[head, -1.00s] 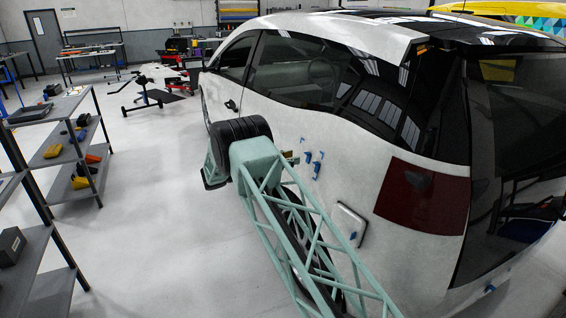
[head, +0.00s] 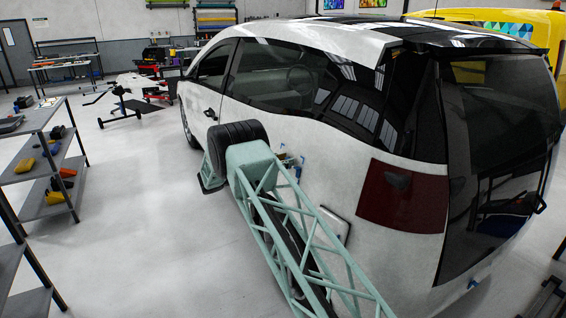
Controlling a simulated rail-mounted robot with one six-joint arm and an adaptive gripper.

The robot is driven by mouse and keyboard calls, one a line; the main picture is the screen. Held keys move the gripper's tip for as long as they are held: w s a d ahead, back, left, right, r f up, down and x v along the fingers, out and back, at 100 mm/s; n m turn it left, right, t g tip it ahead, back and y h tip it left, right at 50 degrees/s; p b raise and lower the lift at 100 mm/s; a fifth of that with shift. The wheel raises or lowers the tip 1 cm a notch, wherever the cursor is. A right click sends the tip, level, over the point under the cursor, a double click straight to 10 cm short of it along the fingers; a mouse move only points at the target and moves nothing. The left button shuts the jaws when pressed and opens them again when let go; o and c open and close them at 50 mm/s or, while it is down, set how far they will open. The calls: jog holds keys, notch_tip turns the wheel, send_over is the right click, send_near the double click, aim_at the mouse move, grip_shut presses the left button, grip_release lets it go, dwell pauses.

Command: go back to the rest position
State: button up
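My green lattice arm (head: 290,235) reaches from the bottom of the head view up along the side of the white car (head: 300,125). It ends in view at a thick black joint (head: 235,135) in front of the car's side. My gripper cannot be made out; it is not in view. Small blue pieces (head: 298,170) sit against the car's side just right of the arm, partly covered by it. The car's red tail light (head: 403,196) and dark rear window are at the right.
Metal shelves (head: 48,165) with yellow and orange tools stand at the left. The floor (head: 140,220) between the shelves and my arm is clear. Stands and workbenches are at the back left. A yellow vehicle (head: 490,17) stands behind the car.

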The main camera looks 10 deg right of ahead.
jog(key=shift+c, duration=0.5)
grip_shut()
jog(key=shift+s+a+r, duration=0.15)
jog(key=shift+s+a, duration=0.05)
jog(key=shift+a, duration=0.25)
jog(key=shift+s+a+r, duration=0.1)
jog(key=shift+s+a, duration=0.05)
jog(key=shift+a, duration=0.25)
dwell(1.2)
jog(key=r+v, duration=0.1)
jog(key=v, duration=0.5)
jog(key=shift+p, duration=0.45)
dwell(0.9)
jog(key=shift+s+r, duration=0.1)
jog(key=shift+r, duration=0.1)
jog(key=shift+f, duration=0.15)
dwell(0.3)
jog(key=s+d+f+n+t+y, duration=0.1)
jog(key=s+f, duration=0.3)
jog(key=s, duration=0.6)
jog(key=s+d+f+n+t, duration=0.1)
jog(key=s+f, duration=0.4)
jog(key=s, duration=0.5)
jog(key=s+d+f+n+t+y, duration=0.1)
jog(key=s+d+f, duration=0.3)
jog(key=s, duration=0.6)
jog(key=shift+s+d+f+t+y, duration=0.35)
jog(key=shift+d+t, duration=0.25)
jog(key=shift+t, duration=0.2)
